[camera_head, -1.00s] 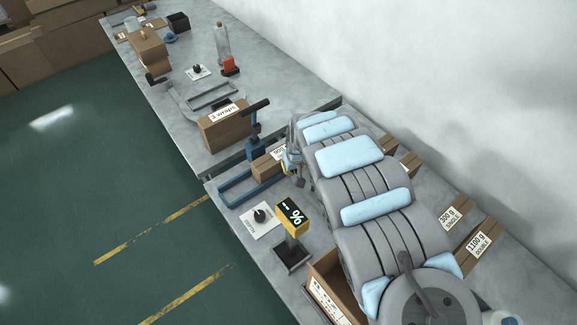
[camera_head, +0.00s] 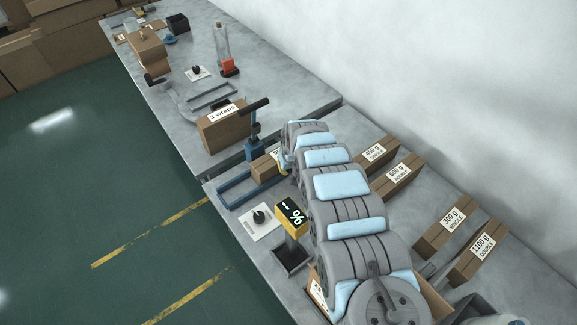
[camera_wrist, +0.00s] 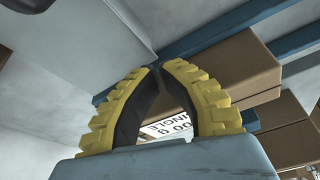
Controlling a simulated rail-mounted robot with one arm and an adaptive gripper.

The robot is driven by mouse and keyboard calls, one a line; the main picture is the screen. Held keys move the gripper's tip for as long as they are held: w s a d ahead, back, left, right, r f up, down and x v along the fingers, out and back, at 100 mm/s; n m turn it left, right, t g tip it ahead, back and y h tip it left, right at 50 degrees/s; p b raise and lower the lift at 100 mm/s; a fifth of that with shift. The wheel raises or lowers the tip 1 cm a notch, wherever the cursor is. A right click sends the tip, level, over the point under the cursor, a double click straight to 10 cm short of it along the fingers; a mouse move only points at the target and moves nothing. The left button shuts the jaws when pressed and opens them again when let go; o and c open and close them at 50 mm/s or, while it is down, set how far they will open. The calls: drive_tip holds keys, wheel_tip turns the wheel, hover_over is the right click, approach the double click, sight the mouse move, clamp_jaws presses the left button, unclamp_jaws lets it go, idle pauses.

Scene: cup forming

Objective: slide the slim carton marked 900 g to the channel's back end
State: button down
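The slim carton (camera_head: 265,169) is brown and lies in the blue channel (camera_head: 236,192) on the near bench. Only a sliver of its white label, starting with a 9, shows past my arm. My gripper (camera_head: 284,166) is mostly hidden by my arm, beside the label end of the carton. In the wrist view my gripper's yellow fingers (camera_wrist: 157,68) curve together with their tips meeting and nothing visible between them. A label reading "00 g" (camera_wrist: 170,130) shows partly behind the fingers. Brown carton surfaces and blue rails (camera_wrist: 225,28) lie to the right; contact cannot be told.
A blue post with a dark handle (camera_head: 254,106) stands at the channel's far side. A yellow percent display (camera_head: 291,213) and a knob (camera_head: 259,216) stand nearby. Labelled cartons (camera_head: 399,172) line the wall side. A larger carton (camera_head: 222,130) is on the far bench.

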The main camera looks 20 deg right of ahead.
drive_tip(key=shift+w+d+b, duration=0.1)
drive_tip(key=shift+w+b, duration=0.2)
drive_tip(key=shift+w, duration=0.35)
drive_tip(key=shift+w, duration=0.1)
drive_tip(key=shift+w+f+b, duration=0.2)
drive_tip(key=shift+w+b, duration=0.3)
drive_tip(key=shift+b, duration=0.65)
drive_tip(key=shift+w+b, duration=0.2)
drive_tip(key=shift+b, duration=0.1)
drive_tip(key=shift+d+r, duration=0.1)
drive_tip(key=shift+s+r+p, duration=0.2)
drive_tip(key=shift+r+p, duration=0.2)
drive_tip(key=shift+p, duration=0.85)
